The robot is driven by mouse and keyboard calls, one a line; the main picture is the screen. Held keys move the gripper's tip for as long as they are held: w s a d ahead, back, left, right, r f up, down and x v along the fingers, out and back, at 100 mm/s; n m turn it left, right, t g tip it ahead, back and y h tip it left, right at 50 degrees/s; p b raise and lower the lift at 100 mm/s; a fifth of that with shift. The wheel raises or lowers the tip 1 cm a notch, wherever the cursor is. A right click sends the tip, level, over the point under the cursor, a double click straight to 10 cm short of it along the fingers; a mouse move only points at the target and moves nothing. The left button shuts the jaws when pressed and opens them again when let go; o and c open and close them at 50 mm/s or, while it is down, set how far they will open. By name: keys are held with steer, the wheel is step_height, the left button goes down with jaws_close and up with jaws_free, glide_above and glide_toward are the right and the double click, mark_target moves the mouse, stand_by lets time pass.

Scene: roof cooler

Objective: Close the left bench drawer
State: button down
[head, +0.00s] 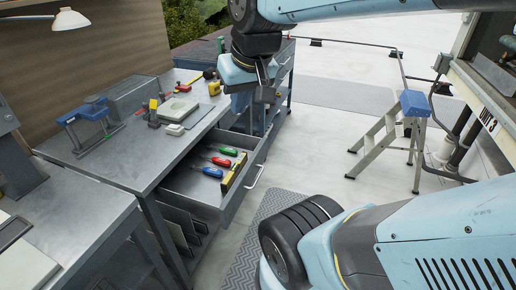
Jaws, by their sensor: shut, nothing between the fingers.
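The left bench drawer (232,204) is a grey metal drawer pulled out from under the workbench top (112,165). Its bar handle (255,177) is on the front face, toward the right. Inside lie several screwdrivers, with green (229,152), red (221,162) and blue (212,172) handles, and a yellow level-like tool (233,172). My gripper (264,96) is shut and empty. It hangs in the picture above and beyond the drawer front, apart from the handle as far as I can tell.
Tools and a grey case (135,98) stand on the bench top. A step ladder (392,140) with a blue top stands at the right. A patterned mat (262,222) lies on the floor by the drawer. Pale floor (325,155) between drawer and ladder is clear.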

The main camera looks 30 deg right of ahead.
steer(key=w+d+f+m+g+y, duration=0.2)
steer(key=w+d+f+m+y, duration=0.3)
steer(key=w+d+f+m, duration=0.3)
steer(key=w+d+f+m+g+y, duration=0.2)
steer(key=w+d+f+m+y, duration=0.35)
steer(key=f, duration=0.55)
steer(key=w+d+f+m+t+y, duration=0.1)
steer(key=d+f+m+t+y, duration=0.2)
steer(key=d+f+m+t, duration=0.55)
steer(key=m+t+h, duration=0.3)
steer(key=m+t, duration=0.2)
steer(key=m, duration=0.1)
glide_toward(264, 153)
steer(key=x, duration=0.6)
steer(key=shift+w+a+r, duration=0.2)
steer(key=shift+w+a, duration=0.05)
steer(key=shift+a, duration=0.1)
